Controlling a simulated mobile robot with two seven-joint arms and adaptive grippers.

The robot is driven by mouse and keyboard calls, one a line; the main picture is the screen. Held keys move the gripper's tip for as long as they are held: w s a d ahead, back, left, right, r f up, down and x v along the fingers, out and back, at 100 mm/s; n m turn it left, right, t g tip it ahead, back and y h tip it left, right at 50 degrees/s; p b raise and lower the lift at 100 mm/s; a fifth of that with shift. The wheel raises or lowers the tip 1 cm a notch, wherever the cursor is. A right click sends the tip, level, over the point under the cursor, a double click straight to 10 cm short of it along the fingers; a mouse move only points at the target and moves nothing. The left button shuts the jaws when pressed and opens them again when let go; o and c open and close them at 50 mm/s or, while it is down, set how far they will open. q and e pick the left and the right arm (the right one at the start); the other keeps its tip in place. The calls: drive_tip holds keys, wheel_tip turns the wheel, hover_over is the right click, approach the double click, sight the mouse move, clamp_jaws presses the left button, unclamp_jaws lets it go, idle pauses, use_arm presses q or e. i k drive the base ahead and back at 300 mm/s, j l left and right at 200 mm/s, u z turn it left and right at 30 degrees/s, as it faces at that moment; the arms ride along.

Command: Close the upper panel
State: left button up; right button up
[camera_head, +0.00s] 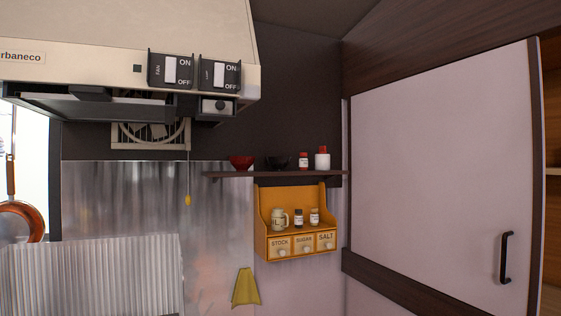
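A large pale panel (440,170) with a dark edge fills the right side of the head view. A black bar handle (506,257) is fixed near its lower right corner. Past the panel's right edge, a strip of wood-coloured interior (552,110) with a shelf (553,171) shows, so the space there is not covered. How far the panel stands from its frame cannot be told. Neither of my grippers is in view.
A cream range hood (120,40) with two switches hangs at upper left. A narrow wall shelf (225,175) holds bowls and jars. An orange spice rack (263,225) hangs below it, left of the panel. A copper pan (20,222) hangs at far left.

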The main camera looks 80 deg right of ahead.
sight(446, 164)
drive_tip(key=z, duration=3.25)
